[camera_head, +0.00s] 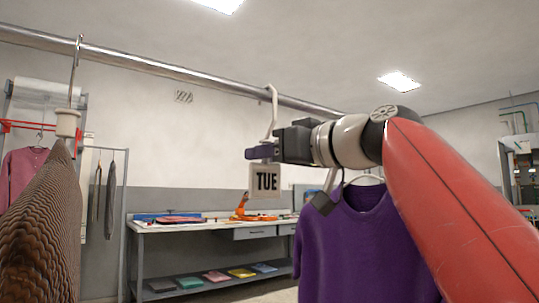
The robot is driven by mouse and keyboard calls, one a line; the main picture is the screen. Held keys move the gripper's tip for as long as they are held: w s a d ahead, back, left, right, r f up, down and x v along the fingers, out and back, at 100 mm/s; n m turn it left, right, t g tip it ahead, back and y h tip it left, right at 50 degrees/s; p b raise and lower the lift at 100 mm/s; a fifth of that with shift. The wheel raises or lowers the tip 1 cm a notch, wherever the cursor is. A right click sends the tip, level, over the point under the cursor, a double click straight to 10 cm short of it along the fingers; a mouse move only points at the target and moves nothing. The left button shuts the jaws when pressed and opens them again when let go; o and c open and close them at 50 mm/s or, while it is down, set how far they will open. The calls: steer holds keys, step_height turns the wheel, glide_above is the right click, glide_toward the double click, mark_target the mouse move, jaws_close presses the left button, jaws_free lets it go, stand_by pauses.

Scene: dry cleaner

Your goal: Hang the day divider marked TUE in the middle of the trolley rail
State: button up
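The TUE day divider is a pale square tag (266,181) with black letters and a white hook (273,112) above it. It hangs upright in the middle of the camera_head view. My gripper (262,152) comes in from the right and is shut on the divider between hook and tag; its fingers hide that part. The metal trolley rail (170,70) slopes down from upper left to right. The hook's curved top overlaps the rail in the picture; I cannot tell whether it rests on it.
A brown ribbed garment (42,235) hangs from the rail at left. A purple shirt (360,245) hangs at right, below my arm. The rail between the brown garment and the divider is clear. A work table (185,228) stands behind.

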steer(key=b+v, duration=0.1)
steer(key=v, duration=0.6)
steer(key=shift+s+d, duration=0.3)
steer(key=shift+s, duration=0.05)
steer(key=s+a+v, duration=0.2)
steer(key=v, duration=1.3)
steer(key=shift+s+d, duration=0.15)
steer(key=shift+s, duration=0.1)
stand_by(0.5)
